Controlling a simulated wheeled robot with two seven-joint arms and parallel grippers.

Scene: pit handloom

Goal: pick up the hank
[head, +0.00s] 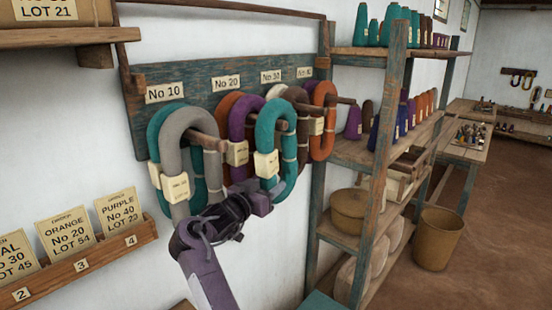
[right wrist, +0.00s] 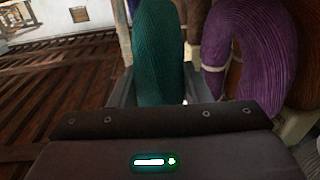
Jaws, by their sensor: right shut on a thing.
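In the right wrist view the teal hank (right wrist: 158,50) stands between the fingers of my right gripper (right wrist: 157,92). The fingertips are partly hidden by the gripper body. A purple hank (right wrist: 240,55) is close beside it on the right in that view. My left gripper is not in view.
Grey (head: 172,150), orange (head: 324,118) and other hanks hang close by on the pegboard (head: 200,72). A shelf post (head: 391,130) stands to the right, with cones and a basket (head: 349,208) on the shelves. A card rack (head: 100,255) is at lower left.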

